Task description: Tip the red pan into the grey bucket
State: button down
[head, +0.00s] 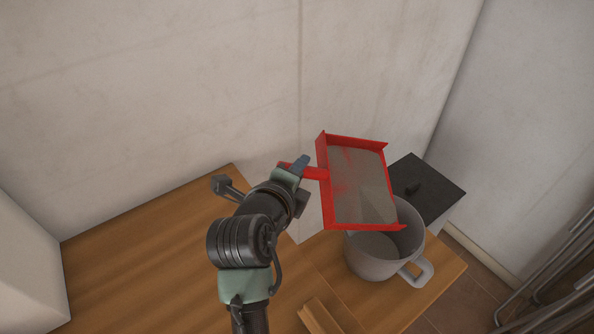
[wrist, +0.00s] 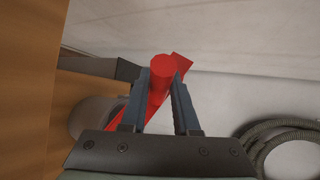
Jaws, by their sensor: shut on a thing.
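The red pan (head: 362,185) is a shallow tray with raised red walls and a grey layer on its floor. My gripper (head: 298,168) is shut on the pan's red handle at the pan's left side. In the wrist view the round handle end (wrist: 163,72) sits between the two fingers of my gripper (wrist: 160,88). The grey bucket (head: 375,262) has a side handle at its lower right and stands below the pan. The pan's lower edge overlaps the bucket's mouth in the head view. Part of the bucket shows in the wrist view (wrist: 88,116), partly hidden by the pan.
The bucket stands on a wooden surface (head: 450,272). A black-topped box (head: 440,190) is behind it, near the wall. A wooden block (head: 318,316) lies in front. Metal tubing (head: 560,262) is at the far right. A coiled hose (wrist: 285,145) shows in the wrist view.

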jog(key=shift+s+d+r, duration=0.1)
jog(key=shift+r, duration=0.2)
dwell(0.4)
jog(key=shift+s+d+r+m, duration=0.15)
jog(key=shift+d+r+m, duration=0.15)
jog(key=shift+r, duration=0.1)
jog(key=shift+s+r+t+b, duration=0.1)
jog(key=shift+t+b, duration=0.2)
jog(key=shift+s+d+r+y, duration=0.15)
jog(key=shift+d+r+y, duration=0.15)
jog(key=shift+r, duration=0.05)
jog(key=shift+s+d+r+m, duration=0.1)
jog(key=shift+r+m, duration=0.05)
jog(key=shift+m, duration=0.15)
dwell(0.4)
